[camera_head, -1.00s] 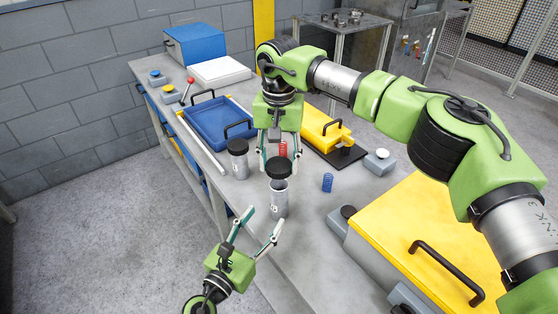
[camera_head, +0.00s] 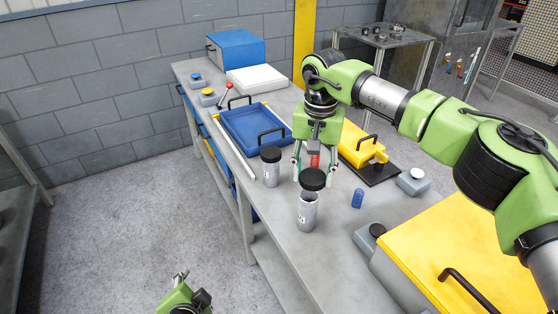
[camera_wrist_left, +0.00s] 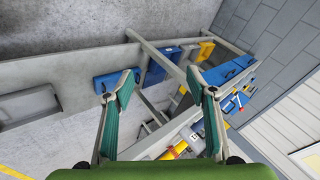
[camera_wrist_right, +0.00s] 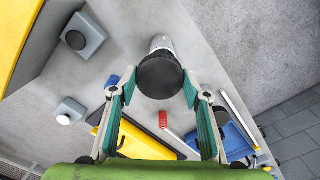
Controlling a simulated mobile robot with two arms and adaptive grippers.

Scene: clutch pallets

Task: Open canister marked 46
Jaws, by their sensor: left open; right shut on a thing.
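The nearer grey canister (camera_head: 307,212) stands upright on the bench. Its label is too small to read surely. Its round black lid (camera_head: 312,179) is between the fingers of my right gripper (camera_head: 315,174), which is shut on it. In the right wrist view the lid (camera_wrist_right: 160,76) hides most of the canister (camera_wrist_right: 160,43). A second grey canister (camera_head: 271,173) with a black lid stands behind to the left. My left gripper (camera_wrist_left: 161,84) is open and empty, off the bench.
A blue tray (camera_head: 228,122) lies behind the canisters. A blue spring (camera_head: 358,198), a red spring (camera_head: 315,160) and a yellow device (camera_head: 362,148) are close by. A yellow-lidded box (camera_head: 440,240) stands at the right. The floor left of the bench is free.

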